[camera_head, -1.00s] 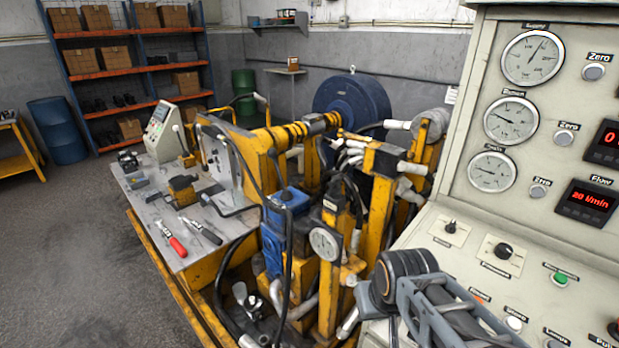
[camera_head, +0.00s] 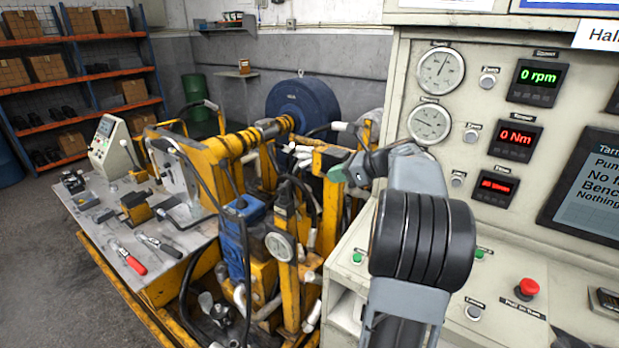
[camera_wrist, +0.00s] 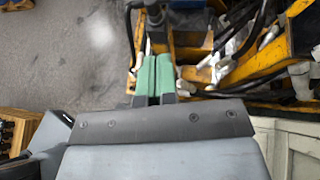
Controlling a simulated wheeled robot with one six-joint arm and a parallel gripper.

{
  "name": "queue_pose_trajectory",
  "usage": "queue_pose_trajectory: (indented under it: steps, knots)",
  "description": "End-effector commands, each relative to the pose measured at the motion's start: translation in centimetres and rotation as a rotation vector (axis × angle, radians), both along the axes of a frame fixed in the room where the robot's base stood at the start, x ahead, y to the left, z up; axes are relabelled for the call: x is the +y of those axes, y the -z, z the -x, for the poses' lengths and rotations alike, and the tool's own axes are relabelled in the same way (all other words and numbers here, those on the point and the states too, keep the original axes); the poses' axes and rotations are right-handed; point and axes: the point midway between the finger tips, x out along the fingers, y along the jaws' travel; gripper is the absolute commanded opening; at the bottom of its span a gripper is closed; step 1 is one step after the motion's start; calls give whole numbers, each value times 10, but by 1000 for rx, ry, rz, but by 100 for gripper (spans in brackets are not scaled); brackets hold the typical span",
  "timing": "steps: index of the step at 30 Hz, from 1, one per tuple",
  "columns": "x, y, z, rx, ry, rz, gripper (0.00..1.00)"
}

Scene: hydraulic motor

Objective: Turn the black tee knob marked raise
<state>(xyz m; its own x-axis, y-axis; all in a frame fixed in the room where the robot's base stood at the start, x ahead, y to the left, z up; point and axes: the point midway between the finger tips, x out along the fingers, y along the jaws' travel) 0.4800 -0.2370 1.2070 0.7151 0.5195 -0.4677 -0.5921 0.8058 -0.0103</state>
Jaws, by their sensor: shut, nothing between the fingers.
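My gripper (camera_head: 344,171) is in the middle of the head view, in front of the console's left edge and pointing left over the yellow test rig. Its two green fingertips (camera_wrist: 157,58) lie together in the wrist view, shut with nothing between them. I cannot make out a black tee knob marked raise in either view. My arm covers part of the console's sloping control panel (camera_head: 490,325), so any knobs behind it are hidden. The fingertips appear apart from the panel, with the floor and rig parts behind them in the wrist view.
The console has gauges (camera_head: 441,72), displays (camera_head: 537,83) and a red mushroom button (camera_head: 527,288). The yellow rig (camera_head: 205,165) with hoses and a blue motor block (camera_head: 235,250) stands close on the left. Loose tools (camera_head: 128,260) lie on its grey plate. Open floor is at far left.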

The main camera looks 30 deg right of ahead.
Motion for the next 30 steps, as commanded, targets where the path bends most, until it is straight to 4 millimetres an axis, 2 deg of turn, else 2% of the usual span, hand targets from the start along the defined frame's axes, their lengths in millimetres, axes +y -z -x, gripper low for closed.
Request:
queue_pose_trajectory:
  steps: [2,15,18,24,30]
  knots:
    - [1,2,-7,0,10,-17,0]
    - [44,39,-65,3,9,-17,0]
    - [52,42,-76,0,10,-16,0]
    - [63,47,-93,0,11,-14,0]
    - [68,49,-99,0,13,-14,0]
